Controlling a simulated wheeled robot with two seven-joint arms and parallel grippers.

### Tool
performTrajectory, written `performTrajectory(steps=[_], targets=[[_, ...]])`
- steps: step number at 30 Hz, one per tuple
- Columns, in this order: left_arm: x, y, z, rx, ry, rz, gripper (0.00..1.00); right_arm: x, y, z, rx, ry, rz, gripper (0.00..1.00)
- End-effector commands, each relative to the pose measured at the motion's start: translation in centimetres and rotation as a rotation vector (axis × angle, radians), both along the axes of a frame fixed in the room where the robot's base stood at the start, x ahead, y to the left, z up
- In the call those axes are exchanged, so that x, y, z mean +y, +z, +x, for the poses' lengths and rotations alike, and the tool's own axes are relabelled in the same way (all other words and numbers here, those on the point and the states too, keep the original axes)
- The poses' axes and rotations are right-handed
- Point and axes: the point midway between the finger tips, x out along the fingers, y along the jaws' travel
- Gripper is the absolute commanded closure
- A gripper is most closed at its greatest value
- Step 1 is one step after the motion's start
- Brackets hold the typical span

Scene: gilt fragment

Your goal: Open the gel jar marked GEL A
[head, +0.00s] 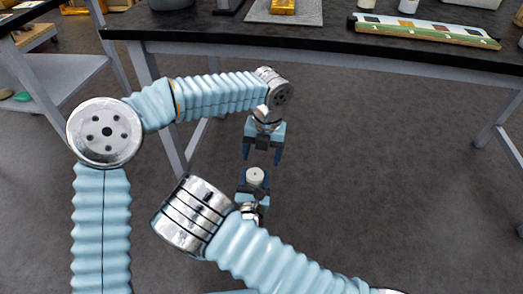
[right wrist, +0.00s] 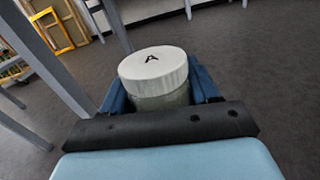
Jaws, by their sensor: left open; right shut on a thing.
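The fingers hide part of the jar's body. My left gripper (head: 263,156) is open and empty. It points down, just above the jar's lid and apart from it.
A dark-topped table (head: 330,55) stands beyond my arms. On it are a gold piece on a grey mat (head: 258,14), a long painted panel (head: 425,30) and small white jars (head: 408,6). A grey shelf (head: 60,75) is at left. Open floor lies at right.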

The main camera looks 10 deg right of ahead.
Motion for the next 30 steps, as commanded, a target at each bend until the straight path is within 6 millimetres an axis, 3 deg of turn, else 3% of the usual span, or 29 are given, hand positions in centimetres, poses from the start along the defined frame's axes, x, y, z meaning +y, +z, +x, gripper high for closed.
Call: performTrajectory(steps=[6,12,23,30], targets=[[0.4,-3.8,0.0,0.004,0.003,0.001,0.24,0.0,0.0,0.0,-0.001,0.0,0.0,1.0],[0.6,-6.2,0.0,0.002,0.003,-0.002,0.24,0.0,0.0,0.0,-0.001,0.0,0.0,1.0],[0.7,-6.9,0.0,0.0,0.005,-0.002,0.24,0.0,0.0,0.0,-0.001,0.0,0.0,1.0],[0.6,-6.9,-0.1,0.001,0.004,-0.005,0.61,0.1,0.1,0.0,-0.001,0.003,0.001,1.0]])
